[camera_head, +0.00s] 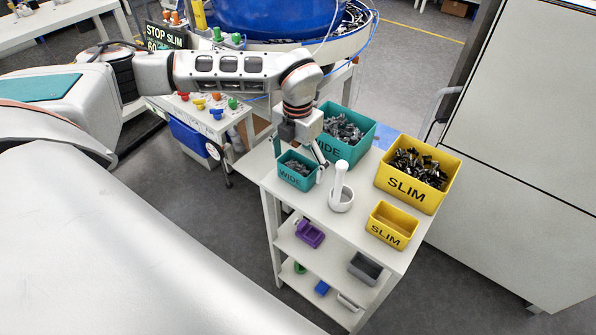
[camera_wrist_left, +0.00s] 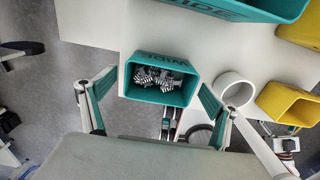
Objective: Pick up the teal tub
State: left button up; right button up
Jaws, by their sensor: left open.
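A small teal tub (camera_head: 296,172) marked WIDE stands at the left edge of the white cart top and holds grey metal parts. It also shows in the left wrist view (camera_wrist_left: 158,95), between my fingers. A larger teal tub (camera_head: 350,128), also marked WIDE and filled with grey parts, stands behind it. My left gripper (camera_head: 300,150) is open above the small tub, one finger toward each side. In the left wrist view my gripper (camera_wrist_left: 155,88) has its fingers spread wider than the tub, with no clear contact. My right gripper is not in view.
A white cup with an upright handle (camera_head: 341,198) stands close to the right of the small tub. A large yellow SLIM tub (camera_head: 410,185) with dark parts and a small empty yellow SLIM tub (camera_head: 390,226) stand further right. Lower shelves hold a purple bin (camera_head: 309,233) and grey bin (camera_head: 365,268).

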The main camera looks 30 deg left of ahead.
pick_arm(q)
jog(key=shift+f, duration=0.7)
jog(key=c, duration=1.2)
jog(key=shift+r, duration=0.1)
jog(key=shift+c, duration=0.2)
notch_tip(320, 180, up, 20)
